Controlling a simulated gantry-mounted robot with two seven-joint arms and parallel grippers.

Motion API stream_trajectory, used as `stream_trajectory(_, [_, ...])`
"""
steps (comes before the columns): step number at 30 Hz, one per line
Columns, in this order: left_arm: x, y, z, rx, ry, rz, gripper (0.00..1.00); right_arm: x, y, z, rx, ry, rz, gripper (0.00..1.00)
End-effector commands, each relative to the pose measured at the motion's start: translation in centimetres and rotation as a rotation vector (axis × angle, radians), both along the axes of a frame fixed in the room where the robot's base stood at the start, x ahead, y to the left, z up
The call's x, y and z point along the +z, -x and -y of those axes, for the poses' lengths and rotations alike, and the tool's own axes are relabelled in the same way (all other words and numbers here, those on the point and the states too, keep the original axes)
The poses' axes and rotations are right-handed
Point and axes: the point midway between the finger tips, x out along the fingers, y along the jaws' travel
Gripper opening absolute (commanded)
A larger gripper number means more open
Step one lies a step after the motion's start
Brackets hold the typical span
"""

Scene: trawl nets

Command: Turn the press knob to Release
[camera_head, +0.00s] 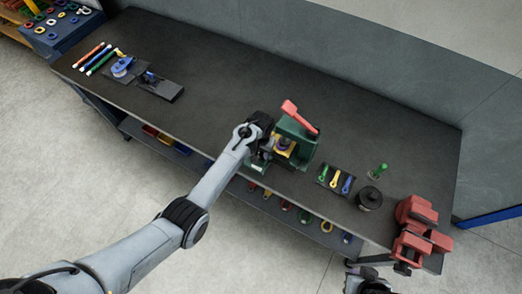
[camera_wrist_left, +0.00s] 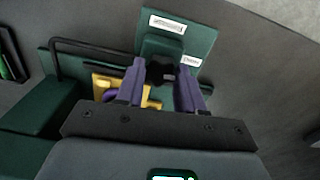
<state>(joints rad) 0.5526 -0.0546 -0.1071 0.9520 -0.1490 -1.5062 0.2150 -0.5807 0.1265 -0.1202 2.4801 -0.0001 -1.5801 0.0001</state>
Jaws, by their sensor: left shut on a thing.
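The green press (camera_head: 300,138) with a red lever (camera_head: 298,116) stands near the bench's front edge. In the left wrist view its green panel (camera_wrist_left: 203,37) carries two white labels (camera_wrist_left: 168,23), too small to read. The dark press knob (camera_wrist_left: 160,71) sits on the panel. My left gripper (camera_wrist_left: 162,82) is shut on the knob, one purple finger on each side. In the head view the left gripper (camera_head: 262,150) is at the press's left side, and the knob is hidden there. My right gripper (camera_head: 370,282) is partly in view at the bottom edge; its fingers do not show clearly.
Right of the press are a dark tray (camera_head: 335,180) of small coloured tools, a black round container (camera_head: 369,198) and a red vise (camera_head: 415,230). Coloured markers (camera_head: 95,58) and a blue tool (camera_head: 122,66) lie far left. The bench middle is clear.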

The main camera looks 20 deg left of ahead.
Motion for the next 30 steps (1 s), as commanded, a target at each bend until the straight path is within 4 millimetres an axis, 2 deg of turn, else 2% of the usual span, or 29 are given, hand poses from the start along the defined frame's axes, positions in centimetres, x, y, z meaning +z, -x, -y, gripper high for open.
stream_trajectory(15, [0.2, 0.0, 0.0, 0.438, 0.000, -0.001, 0.07, 3.4, 0.0, -0.2, -0.006, -0.010, 0.001, 0.00])
stream_trajectory(30, [0.0, 0.0, 0.1, 0.914, 0.000, -0.001, 0.07, 4.6, 0.0, -0.2, -0.006, -0.008, 0.001, 0.00])
